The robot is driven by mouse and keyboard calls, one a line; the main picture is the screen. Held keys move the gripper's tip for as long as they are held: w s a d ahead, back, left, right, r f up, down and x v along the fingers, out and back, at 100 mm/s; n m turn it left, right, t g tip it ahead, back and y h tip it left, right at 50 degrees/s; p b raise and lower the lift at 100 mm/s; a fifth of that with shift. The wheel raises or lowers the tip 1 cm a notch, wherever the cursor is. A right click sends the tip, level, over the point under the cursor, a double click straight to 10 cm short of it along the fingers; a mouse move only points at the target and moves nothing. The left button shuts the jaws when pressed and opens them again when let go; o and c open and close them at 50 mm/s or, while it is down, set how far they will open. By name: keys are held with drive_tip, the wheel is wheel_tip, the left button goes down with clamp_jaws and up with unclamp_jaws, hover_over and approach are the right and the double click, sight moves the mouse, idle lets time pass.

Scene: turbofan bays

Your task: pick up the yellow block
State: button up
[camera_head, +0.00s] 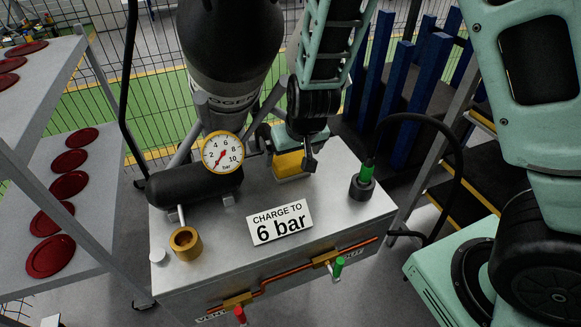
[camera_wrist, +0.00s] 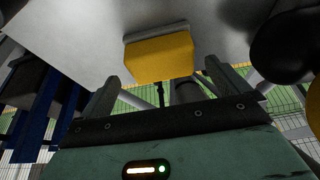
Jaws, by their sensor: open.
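The yellow block (camera_head: 289,165) sits on the grey top of the cart (camera_head: 225,222), near its back edge, and seems to rest on a thin pale base. My gripper (camera_head: 284,151) is over it at the back, its teal body hiding part of the block. In the wrist view the yellow block (camera_wrist: 160,57) lies ahead, between the lines of the two dark fingers of my gripper (camera_wrist: 161,72). The fingers are spread wider than the block, with nothing held. Whether the fingertips reach down beside the block is unclear.
A pressure gauge (camera_head: 223,152) on a black cylinder stands left of the block. A brass ring (camera_head: 185,241), a "6 bar" sign (camera_head: 279,222) and a green-tipped cable plug (camera_head: 366,172) share the cart top. A shelf with red discs (camera_head: 51,255) is at left.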

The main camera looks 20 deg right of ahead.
sight(291, 159)
drive_tip(key=x, duration=0.4)
drive_tip(key=shift+a+f, duration=0.1)
drive_tip(key=shift+f, duration=0.15)
drive_tip(key=shift+c, duration=0.3)
drive_tip(key=c, duration=0.9)
